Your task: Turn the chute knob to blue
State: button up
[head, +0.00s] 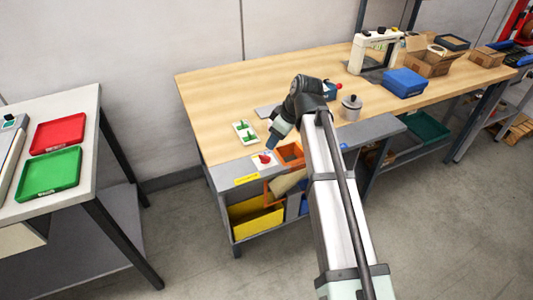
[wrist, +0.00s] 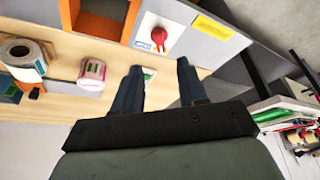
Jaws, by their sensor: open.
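The red chute knob (head: 265,158) sits on a white plate at the front left of the wooden workbench, just left of an orange-framed opening (head: 291,153). In the wrist view the knob (wrist: 159,39) stands on its white plate (wrist: 145,45), which has a small blue mark beside the knob. I cannot tell clearly which mark the knob points at. My gripper (wrist: 158,66) is open and empty, its two dark fingers apart below the knob in the picture, not visibly touching it. In the head view my gripper (head: 273,139) is above and behind the knob.
A tan chute piece (head: 288,182) hangs below the opening, above a yellow bin (head: 250,218); part of a blue bin (head: 304,205) shows. A green-and-white item (head: 245,132) lies behind the knob. Label rolls (wrist: 22,55) stand nearby. A yellow label (wrist: 211,27) is beside the knob plate.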

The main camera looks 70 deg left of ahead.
aim_at(265, 156)
jog(key=x, duration=0.9)
grip_shut()
dwell(0.4)
